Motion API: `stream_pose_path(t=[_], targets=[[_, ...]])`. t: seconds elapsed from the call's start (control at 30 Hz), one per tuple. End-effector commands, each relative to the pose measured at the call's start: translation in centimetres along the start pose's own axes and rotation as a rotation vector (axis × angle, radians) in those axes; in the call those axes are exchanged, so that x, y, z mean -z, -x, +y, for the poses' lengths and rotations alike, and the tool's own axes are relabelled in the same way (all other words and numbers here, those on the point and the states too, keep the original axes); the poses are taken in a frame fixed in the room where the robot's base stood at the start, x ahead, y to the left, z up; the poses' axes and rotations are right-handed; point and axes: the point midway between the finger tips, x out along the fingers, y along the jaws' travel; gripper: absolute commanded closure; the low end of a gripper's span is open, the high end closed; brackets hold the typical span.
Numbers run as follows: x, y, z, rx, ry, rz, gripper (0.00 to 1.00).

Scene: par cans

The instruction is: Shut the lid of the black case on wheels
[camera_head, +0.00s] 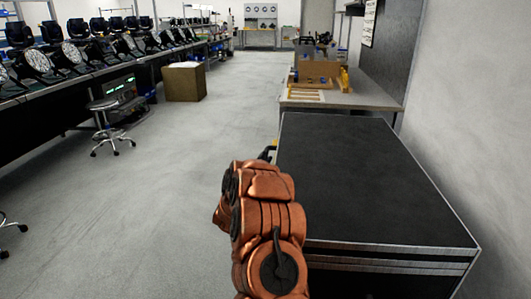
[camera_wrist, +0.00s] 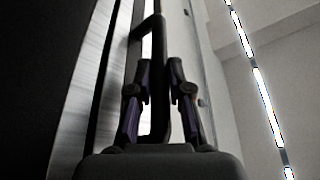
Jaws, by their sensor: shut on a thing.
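The black case (camera_head: 385,270) stands at the right of the head view, with metal edging. Its lid (camera_head: 370,180) lies flat and level on top, and I see no open gap at the near side. In the wrist view, my gripper (camera_wrist: 160,88) has its two fingers closed around a black bar handle (camera_wrist: 160,42) beside the metal-edged side of the case. In the head view my arm hides most of the gripper; a small dark part shows at the lid's left edge. The wheels are not visible.
A workbench (camera_head: 345,97) with a cardboard box (camera_head: 318,70) stands beyond the case. A wall (camera_head: 480,110) is close on the right. The floor (camera_head: 150,220) to the left is open, with a stool (camera_head: 105,105) and a bench of stage lights farther left.

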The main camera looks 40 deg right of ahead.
Motion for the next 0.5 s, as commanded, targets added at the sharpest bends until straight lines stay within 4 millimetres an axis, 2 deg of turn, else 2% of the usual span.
stream_pose_path(t=[0.5], targets=[[-1.14,0.46,1.19,-0.008,0.001,-0.005,1.0]])
